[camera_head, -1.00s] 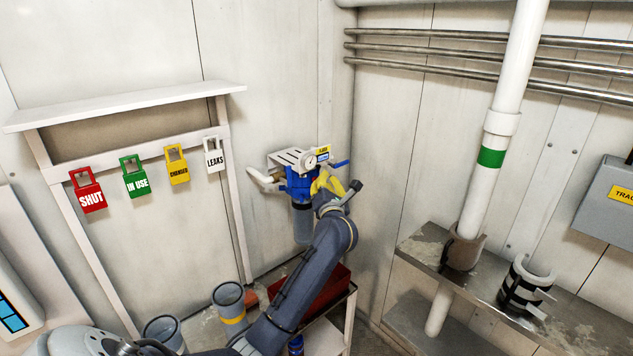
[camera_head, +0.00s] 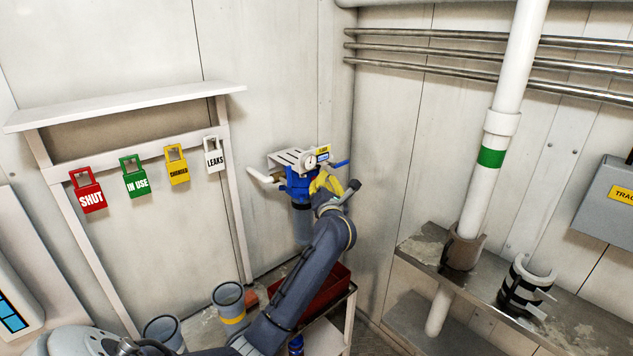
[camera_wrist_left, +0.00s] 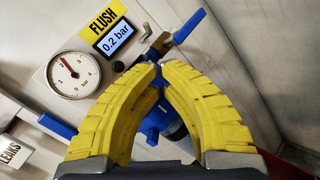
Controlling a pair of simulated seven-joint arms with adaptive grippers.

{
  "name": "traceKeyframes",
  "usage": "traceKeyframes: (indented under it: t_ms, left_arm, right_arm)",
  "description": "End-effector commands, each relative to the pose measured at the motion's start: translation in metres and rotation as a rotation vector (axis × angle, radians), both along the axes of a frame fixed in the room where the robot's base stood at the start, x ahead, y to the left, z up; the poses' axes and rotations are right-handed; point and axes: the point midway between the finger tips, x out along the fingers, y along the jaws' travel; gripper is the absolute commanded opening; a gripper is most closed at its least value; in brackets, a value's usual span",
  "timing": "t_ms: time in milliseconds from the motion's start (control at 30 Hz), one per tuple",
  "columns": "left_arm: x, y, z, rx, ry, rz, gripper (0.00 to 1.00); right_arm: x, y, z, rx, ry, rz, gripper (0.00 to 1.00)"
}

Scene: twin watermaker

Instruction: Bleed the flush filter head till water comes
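The flush filter head (camera_head: 297,187) is blue and sits under a pale bracket on the wall, with a dark filter bowl (camera_head: 302,222) below, partly behind my arm. It also shows in the left wrist view (camera_wrist_left: 153,130) between my fingers. My left gripper (camera_head: 324,180) is at the front of the head. Its yellow fingertips (camera_wrist_left: 158,68) nearly meet over a small blue part; I cannot tell whether they grip it. The bleed point is not clearly seen, and no water shows. The flush display (camera_wrist_left: 115,36) reads 0.2 bar beside a round gauge (camera_wrist_left: 74,75). My right gripper is out of view.
A blue-handled valve lever (camera_wrist_left: 190,27) lies just beyond the fingertips. A white pipe (camera_head: 262,178) leaves the bracket's left. A red bin (camera_head: 328,288) and grey cups (camera_head: 229,299) stand below. Coloured tags hang at left. A shelf (camera_head: 478,270) and vertical pipe (camera_head: 500,110) are at right.

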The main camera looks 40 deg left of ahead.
Motion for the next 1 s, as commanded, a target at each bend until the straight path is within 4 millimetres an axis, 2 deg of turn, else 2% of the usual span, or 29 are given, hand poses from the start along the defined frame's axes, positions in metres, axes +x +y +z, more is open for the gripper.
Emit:
traceKeyframes:
  t_ms: [567,1000]
  left_arm:
    - [0.0,0.0,0.0,-0.001,0.001,0.001,0.0]
    - [-0.004,-0.017,0.0,0.0,0.0,0.0,0.0]
  right_arm:
    - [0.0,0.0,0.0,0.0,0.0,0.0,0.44]
    - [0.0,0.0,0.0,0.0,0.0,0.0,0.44]
